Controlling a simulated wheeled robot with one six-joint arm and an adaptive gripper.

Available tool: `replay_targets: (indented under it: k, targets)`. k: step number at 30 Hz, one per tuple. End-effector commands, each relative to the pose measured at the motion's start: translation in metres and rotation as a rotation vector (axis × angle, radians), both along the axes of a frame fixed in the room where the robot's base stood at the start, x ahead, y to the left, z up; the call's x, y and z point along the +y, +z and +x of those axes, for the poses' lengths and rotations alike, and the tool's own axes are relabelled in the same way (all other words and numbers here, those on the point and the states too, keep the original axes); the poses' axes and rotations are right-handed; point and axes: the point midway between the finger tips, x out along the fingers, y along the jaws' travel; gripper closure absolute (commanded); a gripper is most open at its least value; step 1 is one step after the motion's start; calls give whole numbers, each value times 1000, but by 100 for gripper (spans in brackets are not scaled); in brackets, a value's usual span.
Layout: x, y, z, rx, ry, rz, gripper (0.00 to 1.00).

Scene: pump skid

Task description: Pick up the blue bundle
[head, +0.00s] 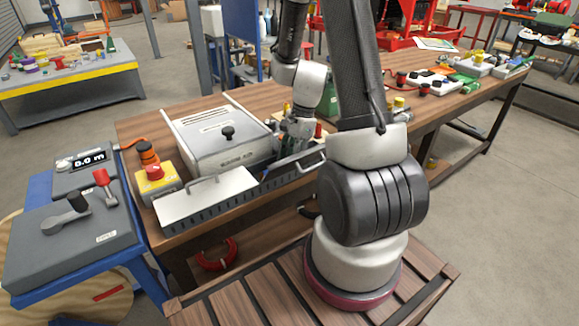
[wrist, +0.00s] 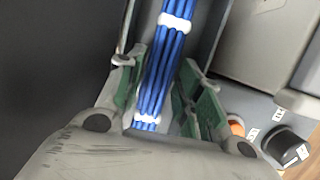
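The blue bundle (wrist: 163,67) is a set of thin blue strands with white ties around it. It runs lengthwise between the two green-padded fingers of my gripper (wrist: 158,75) in the wrist view. The fingers are open, one on each side of it. The left pad looks close to the bundle, and a gap shows on the right. I cannot tell whether either pad touches it. In the head view my gripper (head: 298,128) is low over the wooden bench, behind a grey slotted channel. The bundle is mostly hidden there by the gripper and arm.
A grey box with a black knob (head: 228,132) stands left of my gripper. A slotted channel (head: 240,194) with a pale cover runs along the bench's front edge. A red-and-yellow stop button (head: 155,173) is further left. Several small parts lie on the bench at right.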

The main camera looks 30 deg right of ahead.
Motion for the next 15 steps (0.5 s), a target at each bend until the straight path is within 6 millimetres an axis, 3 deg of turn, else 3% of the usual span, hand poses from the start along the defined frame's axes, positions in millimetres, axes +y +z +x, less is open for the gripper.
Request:
replay_targets:
  k: [8, 12, 15]
  targets:
    - [2, -6, 0, -1, 1, 0, 64]
    - [2, -6, 0, -1, 1, 0, 86]
    - [2, -6, 0, -1, 1, 0, 89]
